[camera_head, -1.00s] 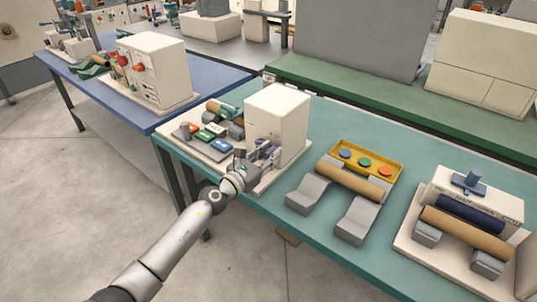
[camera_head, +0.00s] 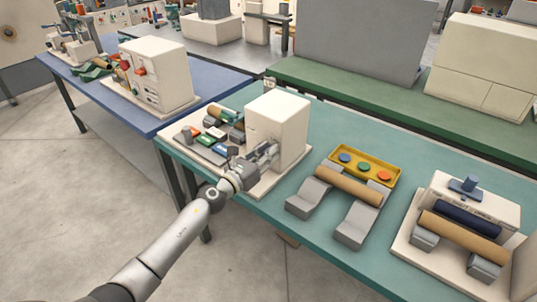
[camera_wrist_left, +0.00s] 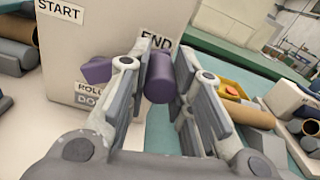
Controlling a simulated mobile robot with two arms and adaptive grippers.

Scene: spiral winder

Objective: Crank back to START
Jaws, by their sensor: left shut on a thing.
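The winder is a cream box (camera_head: 282,118) on a base plate on the teal table. Its front also fills the upper left of the left wrist view (camera_wrist_left: 95,45), with a START label (camera_wrist_left: 60,10) at upper left and an END label (camera_wrist_left: 157,40) at the right edge. A purple crank handle (camera_wrist_left: 160,78) sits just below END, with part of the purple crank arm (camera_wrist_left: 97,71) to its left. My left gripper (camera_head: 268,152) is at the box's front. In the left wrist view, its fingers (camera_wrist_left: 160,85) are shut around the handle. My right gripper is out of view.
Small coloured pieces (camera_head: 212,135) lie on the base plate left of the box. Grey cradles with a brown roll (camera_head: 348,185) and a yellow tray (camera_head: 392,160) stand to the right. Another roll machine (camera_head: 480,205) is at far right. Open floor lies in front.

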